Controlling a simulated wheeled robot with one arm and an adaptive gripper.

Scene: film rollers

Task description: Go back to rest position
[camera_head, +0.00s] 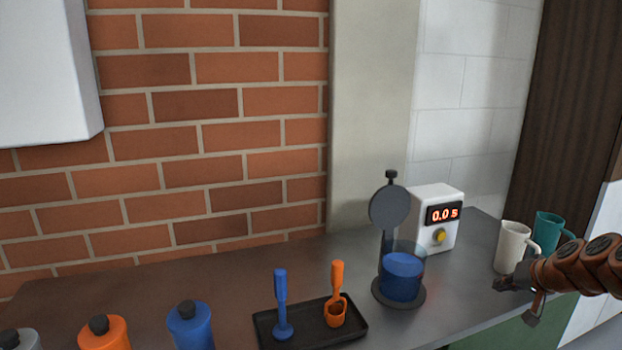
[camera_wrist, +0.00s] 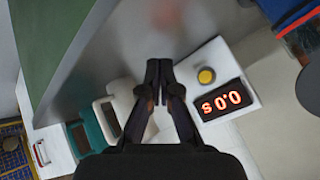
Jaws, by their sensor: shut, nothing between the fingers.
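My gripper (camera_head: 517,302) is at the right of the head view, at the end of my orange-brown arm, by the counter's right front edge. In the wrist view its fingers (camera_wrist: 159,68) are together at the tips, with nothing between them. It is in front of a white mug (camera_head: 511,246) and a teal mug (camera_head: 547,233). A white timer box (camera_head: 431,204) with a yellow button and a red "0.0 s" display stands further left; it also shows in the wrist view (camera_wrist: 243,108).
A clear container with blue contents (camera_head: 403,278) stands on a dark round base with a raised lid. A black tray (camera_head: 352,340) holds a blue tool (camera_head: 281,303) and an orange scoop (camera_head: 336,312). Blue (camera_head: 190,326) and orange (camera_head: 105,331) bottles stand at the front left. A brick wall rises behind.

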